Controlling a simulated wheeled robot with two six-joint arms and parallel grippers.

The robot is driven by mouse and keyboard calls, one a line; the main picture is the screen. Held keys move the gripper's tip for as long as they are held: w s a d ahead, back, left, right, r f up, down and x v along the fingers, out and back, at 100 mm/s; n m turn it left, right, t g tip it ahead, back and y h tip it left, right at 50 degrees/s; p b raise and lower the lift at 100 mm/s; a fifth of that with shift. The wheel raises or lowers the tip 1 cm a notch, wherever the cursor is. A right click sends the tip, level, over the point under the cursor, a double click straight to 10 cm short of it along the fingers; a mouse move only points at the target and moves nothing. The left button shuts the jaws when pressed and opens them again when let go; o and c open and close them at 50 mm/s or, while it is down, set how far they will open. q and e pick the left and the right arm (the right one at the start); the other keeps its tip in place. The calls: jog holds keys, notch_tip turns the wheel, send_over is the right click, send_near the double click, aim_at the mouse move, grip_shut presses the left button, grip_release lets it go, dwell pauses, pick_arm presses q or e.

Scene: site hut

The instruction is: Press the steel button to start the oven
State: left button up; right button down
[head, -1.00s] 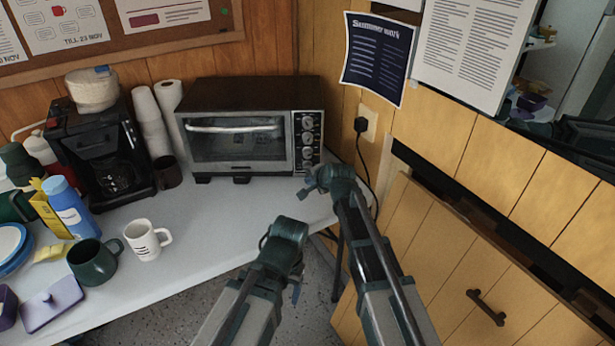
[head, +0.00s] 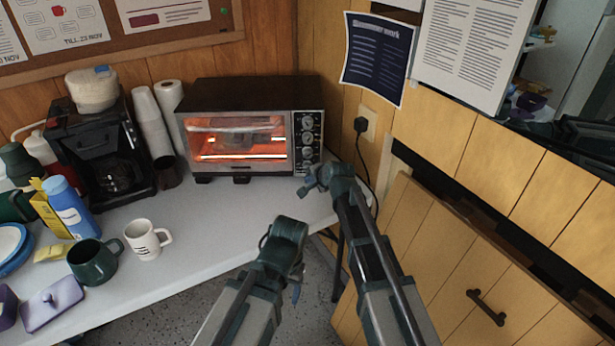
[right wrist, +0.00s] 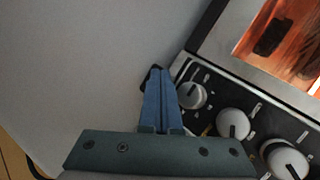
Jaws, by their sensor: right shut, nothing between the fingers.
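The toaster oven (head: 238,85) stands at the back of the white table, with an orange glow behind its glass door. Its control panel (head: 307,150) has a column of round knobs on the right side. I cannot make out the steel button; my right fingers may hide it. My right gripper (head: 302,192) is just in front of the panel's lower end. In the right wrist view, its shut blue fingers (right wrist: 158,72) hold nothing and point at the panel's end beside a knob (right wrist: 192,95). Contact is unclear. My left gripper (head: 296,292) hangs off the table's front edge, its fingers mostly hidden.
A coffee maker (head: 100,150), stacked cups (head: 152,120) and a dark mug (head: 168,172) stand left of the oven. A white mug (head: 143,240) and green mug (head: 92,262) are nearer. A plug and cord (head: 362,125) hang at right. The table before the oven is clear.

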dwell(0.5)
jog(key=shift+s, duration=0.75)
jog(key=shift+s+d, duration=0.1)
jog(key=shift+s, duration=2.4)
